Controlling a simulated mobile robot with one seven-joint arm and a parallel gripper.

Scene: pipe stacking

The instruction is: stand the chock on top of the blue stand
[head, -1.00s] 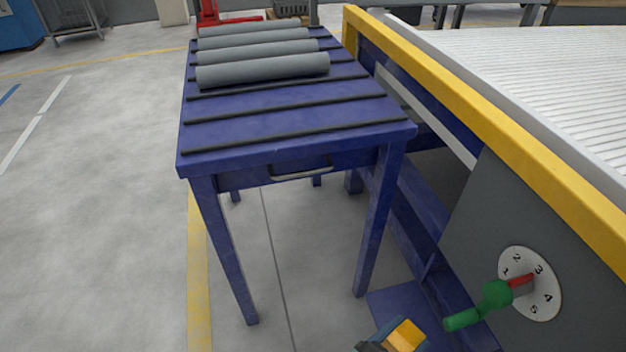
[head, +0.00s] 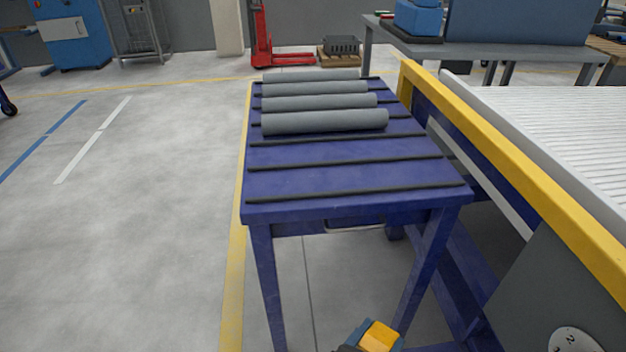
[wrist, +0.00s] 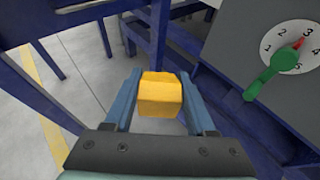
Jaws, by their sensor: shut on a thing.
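The chock is a yellow block (wrist: 160,95) held between the two blue fingers of my gripper (wrist: 161,88) in the wrist view. In the head view the yellow chock (head: 380,335) shows at the bottom edge, in front of and below the near edge of the blue stand. The blue stand (head: 340,183) is a table with black strips across its top. Several grey pipes lie across its far half. The near part of its top is bare. My gripper is shut on the chock, apart from the stand's top.
A conveyor with a yellow rail (head: 500,140) runs along the stand's right side. A grey panel with a numbered dial and green handle (wrist: 277,72) is at the right in the wrist view. Open floor (head: 130,210) lies to the left. A red pallet jack (head: 262,40) stands farther back.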

